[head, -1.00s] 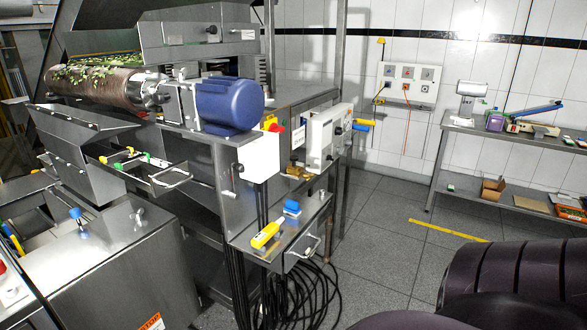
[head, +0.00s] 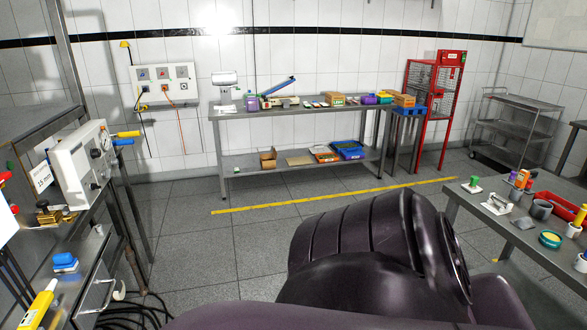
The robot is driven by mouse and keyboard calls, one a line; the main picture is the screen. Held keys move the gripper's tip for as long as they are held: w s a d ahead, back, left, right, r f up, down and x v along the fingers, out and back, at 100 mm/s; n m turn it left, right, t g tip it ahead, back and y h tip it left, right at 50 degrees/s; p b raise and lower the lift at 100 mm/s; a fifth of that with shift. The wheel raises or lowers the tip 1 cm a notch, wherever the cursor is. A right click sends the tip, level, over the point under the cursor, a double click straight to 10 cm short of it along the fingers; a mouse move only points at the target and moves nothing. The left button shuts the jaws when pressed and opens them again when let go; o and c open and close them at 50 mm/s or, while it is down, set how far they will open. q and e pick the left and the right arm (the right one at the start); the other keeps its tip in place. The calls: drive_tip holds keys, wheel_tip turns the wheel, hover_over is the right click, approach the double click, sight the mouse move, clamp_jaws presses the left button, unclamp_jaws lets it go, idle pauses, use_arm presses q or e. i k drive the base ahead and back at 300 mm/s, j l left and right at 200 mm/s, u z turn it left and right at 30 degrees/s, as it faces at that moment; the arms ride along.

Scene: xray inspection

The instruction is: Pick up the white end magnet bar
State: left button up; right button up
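I cannot make out a white end magnet bar in the head view now. The rack of bars with coloured ends at the machine is outside the picture. Neither gripper shows. A large dark, glossy arm part of mine fills the bottom centre and hides the floor behind it.
A steel bench (head: 290,112) with small items stands at the back wall. A red cage stand (head: 436,105) and a steel trolley (head: 515,120) are right of it. A cluttered table (head: 462,200) is at right. The machine's control box (head: 80,172) is at left. Grey floor (head: 210,245) between is clear.

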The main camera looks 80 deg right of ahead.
sight(497, 198)
drive_tip(key=z, duration=2.85)
drive_tip(key=i+l+z, duration=0.1)
drive_tip(key=l+z, duration=0.15)
drive_tip(key=z, duration=0.15)
drive_tip(key=i+l+z, duration=0.15)
drive_tip(key=z, duration=0.3)
drive_tip(key=i+l, duration=0.6)
drive_tip(key=i+j, duration=0.65)
drive_tip(key=i+j+z, duration=0.2)
drive_tip(key=z, duration=0.2)
drive_tip(key=i+j+z, duration=0.25)
drive_tip(key=z, duration=0.15)
